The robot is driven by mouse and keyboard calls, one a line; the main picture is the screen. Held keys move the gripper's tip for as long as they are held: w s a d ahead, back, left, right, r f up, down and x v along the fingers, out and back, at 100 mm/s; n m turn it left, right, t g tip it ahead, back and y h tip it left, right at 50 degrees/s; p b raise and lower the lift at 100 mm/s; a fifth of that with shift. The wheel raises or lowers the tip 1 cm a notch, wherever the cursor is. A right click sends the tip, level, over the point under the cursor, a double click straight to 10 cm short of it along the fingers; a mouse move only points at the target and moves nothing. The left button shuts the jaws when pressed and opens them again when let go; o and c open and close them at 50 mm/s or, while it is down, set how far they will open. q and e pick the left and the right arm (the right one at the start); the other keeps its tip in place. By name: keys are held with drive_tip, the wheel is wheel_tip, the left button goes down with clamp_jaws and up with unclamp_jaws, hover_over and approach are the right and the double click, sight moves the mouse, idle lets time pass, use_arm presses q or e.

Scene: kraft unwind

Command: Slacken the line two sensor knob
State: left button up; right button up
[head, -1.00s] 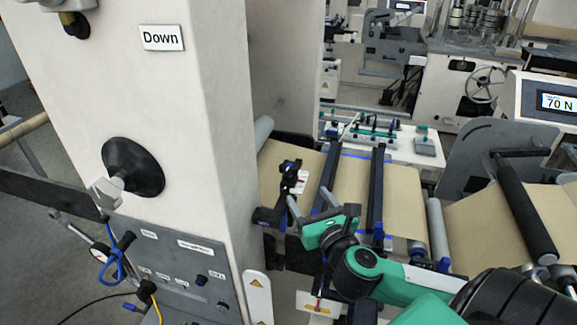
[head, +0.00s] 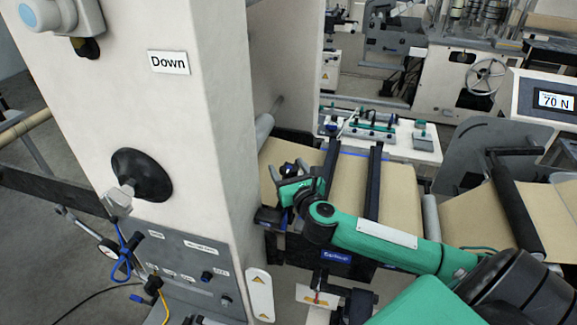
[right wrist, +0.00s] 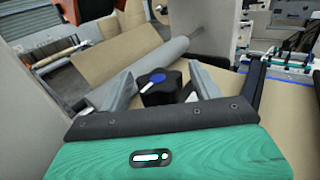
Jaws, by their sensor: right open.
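The line two sensor knob (right wrist: 160,90), black and lobed with a blue cap and a white mark, shows in the right wrist view between my right gripper's fingers (right wrist: 158,68). The fingers stand apart on either side of it, with a visible gap. In the head view my right gripper (head: 287,172) is open over the left edge of the brown paper web, around the dark knob (head: 288,167), which it partly hides. I cannot tell whether either finger touches the knob. My left gripper is out of view.
A white column with a "Down" label (head: 169,62) and a large black knob (head: 141,175) stands close on the left. Dark bars (head: 374,180) cross the paper web (head: 345,195) beside my right arm. A display (head: 555,101) at right reads 70 N.

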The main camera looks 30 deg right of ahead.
drive_tip(key=c, duration=0.9)
